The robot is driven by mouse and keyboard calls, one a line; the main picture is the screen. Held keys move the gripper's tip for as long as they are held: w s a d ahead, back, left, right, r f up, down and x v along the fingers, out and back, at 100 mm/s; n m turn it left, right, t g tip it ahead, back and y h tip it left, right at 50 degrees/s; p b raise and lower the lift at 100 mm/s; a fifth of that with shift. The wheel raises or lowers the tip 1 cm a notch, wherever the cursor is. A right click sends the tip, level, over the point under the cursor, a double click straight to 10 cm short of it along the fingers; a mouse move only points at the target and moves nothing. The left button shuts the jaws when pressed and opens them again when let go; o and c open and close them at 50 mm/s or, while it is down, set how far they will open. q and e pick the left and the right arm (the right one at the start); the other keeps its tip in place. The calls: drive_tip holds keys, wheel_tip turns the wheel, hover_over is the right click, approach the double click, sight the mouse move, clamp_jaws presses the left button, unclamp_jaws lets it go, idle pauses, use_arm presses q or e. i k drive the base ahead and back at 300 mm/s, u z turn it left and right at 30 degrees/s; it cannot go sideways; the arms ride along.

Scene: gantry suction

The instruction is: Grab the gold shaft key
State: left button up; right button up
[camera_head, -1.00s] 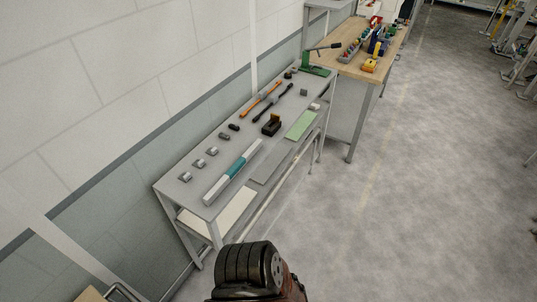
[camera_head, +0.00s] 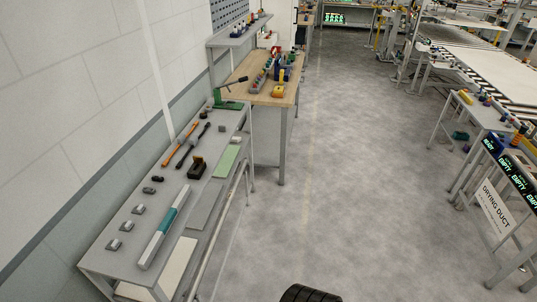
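A dark block-like holder (camera_head: 197,167) stands on the grey bench at the left, near the middle of its top. A small gold-brown piece (camera_head: 198,159) shows at its top; it may be the gold shaft key, but it is too small to tell its shape. Neither of my grippers is in view. Only a dark ribbed rounded part shows at the bottom edge, and no fingers are visible on it.
The grey bench (camera_head: 112,262) runs along the wall with several small grey parts, a white-and-teal bar (camera_head: 165,222), an orange-handled tool (camera_head: 173,153) and a green mat (camera_head: 227,160). A wooden workbench (camera_head: 250,92) stands beyond. The floor (camera_head: 330,190) to the right is clear.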

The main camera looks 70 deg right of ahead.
sight(196, 159)
drive_tip(key=z, duration=1.5)
drive_tip(key=k, duration=1)
drive_tip(key=z, duration=0.6)
drive_tip(key=i, duration=1.9)
drive_tip(key=u, duration=1.2)
drive_tip(key=i, duration=0.95)
drive_tip(key=u, duration=0.25)
